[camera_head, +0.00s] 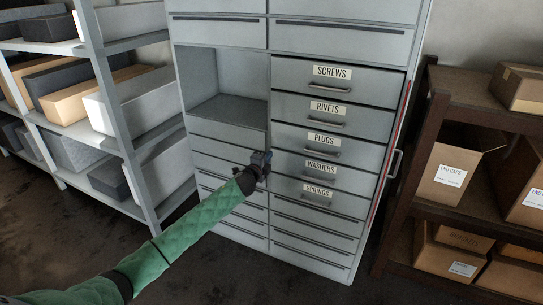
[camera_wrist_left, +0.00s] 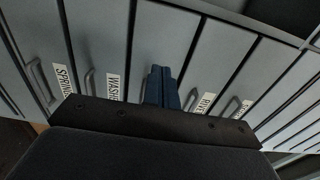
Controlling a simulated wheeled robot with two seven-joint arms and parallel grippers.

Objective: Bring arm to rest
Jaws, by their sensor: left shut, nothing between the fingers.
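My left gripper (camera_head: 261,160) is shut and empty in front of the grey drawer cabinet (camera_head: 220,149), near the washers drawer (camera_head: 312,171). Its green-sleeved arm comes in from the lower left. In the left wrist view the shut fingers (camera_wrist_left: 160,86) point at the drawer fronts and cover part of them, between the washers label and the rivets label. I cannot tell whether the fingertips touch a drawer. My right gripper is not in view.
Labelled drawers for screws (camera_head: 337,80), rivets (camera_head: 329,107), plugs (camera_head: 325,141) and springs (camera_head: 318,189) sit in the right column. A grey shelf (camera_head: 117,115) stands left. A brown rack (camera_head: 447,98) with cardboard boxes stands right. Dark floor is clear in front.

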